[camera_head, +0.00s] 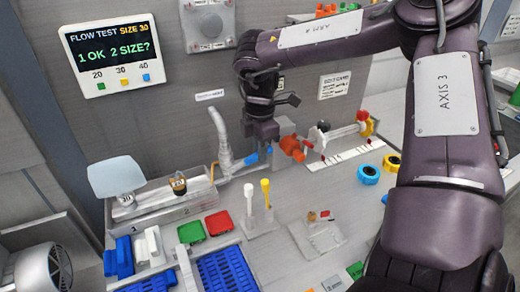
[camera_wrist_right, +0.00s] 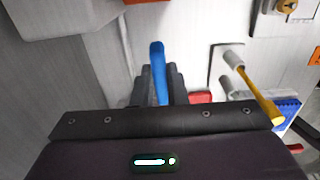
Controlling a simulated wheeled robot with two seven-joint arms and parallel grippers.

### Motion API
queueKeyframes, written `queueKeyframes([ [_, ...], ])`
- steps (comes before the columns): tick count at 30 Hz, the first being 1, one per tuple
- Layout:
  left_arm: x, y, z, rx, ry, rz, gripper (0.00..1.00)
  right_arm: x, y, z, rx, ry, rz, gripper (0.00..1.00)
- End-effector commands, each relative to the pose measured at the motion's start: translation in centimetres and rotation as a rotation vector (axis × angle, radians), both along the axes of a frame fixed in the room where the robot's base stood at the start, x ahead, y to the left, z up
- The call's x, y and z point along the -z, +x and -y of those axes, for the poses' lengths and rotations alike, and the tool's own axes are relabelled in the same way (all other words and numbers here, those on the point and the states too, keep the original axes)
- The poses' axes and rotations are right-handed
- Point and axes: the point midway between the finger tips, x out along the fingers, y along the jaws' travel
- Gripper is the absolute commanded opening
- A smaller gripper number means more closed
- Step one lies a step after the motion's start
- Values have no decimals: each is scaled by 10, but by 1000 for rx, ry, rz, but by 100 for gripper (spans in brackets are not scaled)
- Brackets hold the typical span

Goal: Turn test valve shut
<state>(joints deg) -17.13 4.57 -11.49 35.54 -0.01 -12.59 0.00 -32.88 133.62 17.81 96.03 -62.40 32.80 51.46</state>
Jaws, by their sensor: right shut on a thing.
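The test valve's blue lever (camera_head: 252,158) shows in the head view at the right end of the pipe above the bench, beside the grey curved spout (camera_head: 222,128). My right gripper (camera_head: 266,148) reaches down to it from above, its fingers closed on the lever. In the right wrist view, the blue lever (camera_wrist_right: 158,70) stands between the two dark fingers and sticks out past their tips. The valve body is partly hidden by the gripper. My left gripper is not in view.
An orange-red fitting (camera_head: 293,148) is just right of the gripper. White and yellow upright pieces (camera_head: 265,192) stand in front. Blue baskets (camera_head: 228,272) and a rack with coloured knobs (camera_head: 340,150) are nearby.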

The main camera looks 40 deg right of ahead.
Motion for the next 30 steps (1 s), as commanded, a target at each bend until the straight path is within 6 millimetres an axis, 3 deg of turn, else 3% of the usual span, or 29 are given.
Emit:
queueKeyframes([
  [5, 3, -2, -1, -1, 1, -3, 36, 1, 0, 1, 2, 12, 6, 0],
  [15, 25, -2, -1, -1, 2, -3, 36, 23, -2, 8, 4, 255, 84, 0],
  [26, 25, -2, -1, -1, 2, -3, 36, 24, -2, 8, 1, 289, 94, 0],
  [27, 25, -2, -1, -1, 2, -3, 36, 24, -2, 8, 1, 289, 94, 14],
  [30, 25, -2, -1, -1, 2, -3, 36, 24, -2, 8, 1, 288, 93, 27],
])
